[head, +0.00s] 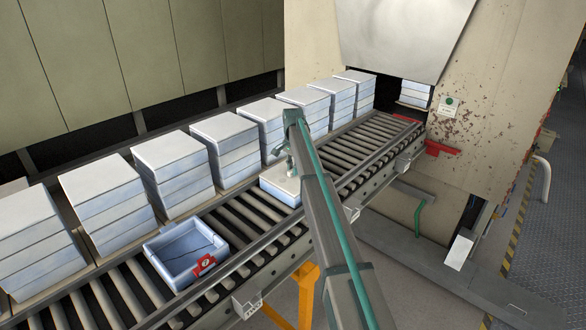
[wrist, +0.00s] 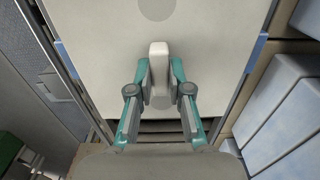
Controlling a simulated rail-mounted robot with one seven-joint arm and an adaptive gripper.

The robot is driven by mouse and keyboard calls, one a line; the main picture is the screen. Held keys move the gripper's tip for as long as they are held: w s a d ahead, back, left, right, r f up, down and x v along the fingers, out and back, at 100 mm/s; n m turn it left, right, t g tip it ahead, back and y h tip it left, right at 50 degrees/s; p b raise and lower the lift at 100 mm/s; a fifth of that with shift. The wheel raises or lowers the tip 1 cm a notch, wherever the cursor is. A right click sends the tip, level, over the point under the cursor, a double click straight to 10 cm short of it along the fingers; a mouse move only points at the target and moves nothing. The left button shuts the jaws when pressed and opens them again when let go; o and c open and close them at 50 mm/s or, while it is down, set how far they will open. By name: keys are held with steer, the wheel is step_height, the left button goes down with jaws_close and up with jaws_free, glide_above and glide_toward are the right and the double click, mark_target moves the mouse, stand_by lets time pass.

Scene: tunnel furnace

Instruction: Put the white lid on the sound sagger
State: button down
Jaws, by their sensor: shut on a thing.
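The white lid (wrist: 105,75) fills the middle of the wrist view, with a pale upright grip (wrist: 159,52) on it. My gripper (wrist: 159,85) has its two teal-and-grey fingers shut on this grip. In the head view the lid (head: 271,179) lies flat over the blue-walled sound sagger (head: 284,196) on the roller conveyor; I cannot tell whether it is fully seated. My arm hides the right part of both. A second sagger (head: 167,274), open and empty, with a dark crack and a red tag (head: 204,264), stands nearer on the conveyor.
Stacks of lidded saggers (head: 172,172) line the far side, close beside the conveyor. The furnace mouth with its raised door (head: 405,35) is at the conveyor's back end. Bare rollers (head: 240,222) lie between the two saggers and toward the furnace.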

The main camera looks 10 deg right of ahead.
steer(key=shift+f, duration=0.2)
steer(key=c, duration=1)
jaws_free()
